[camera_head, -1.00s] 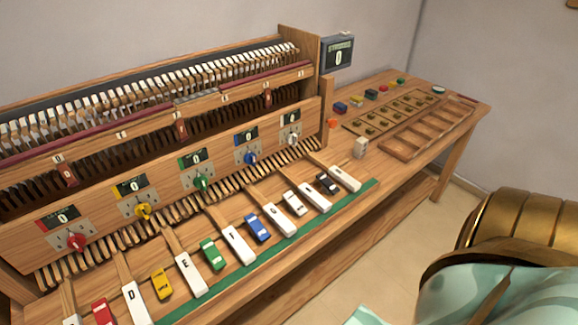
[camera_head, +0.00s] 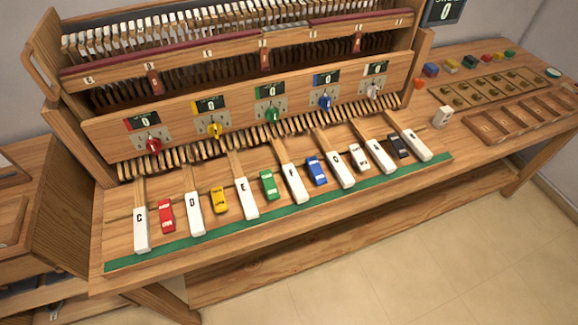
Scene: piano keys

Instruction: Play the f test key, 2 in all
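The F key (camera_head: 292,184) is a long white key with a black letter F, in the middle of the keyboard. The green key (camera_head: 268,185) lies to its left and the blue key (camera_head: 317,171) to its right. The white E key (camera_head: 247,198) is further left. Above the keys, a green knob (camera_head: 272,115) sits under a small display (camera_head: 273,90) that reads 0. Neither of my grippers shows in the head view.
The white C key (camera_head: 141,230) and D key (camera_head: 194,214) are at the left. A green strip (camera_head: 220,234) runs along the keyboard's front edge. A side bench (camera_head: 500,88) at the right holds trays and small coloured blocks. The floor (camera_head: 400,255) in front is clear.

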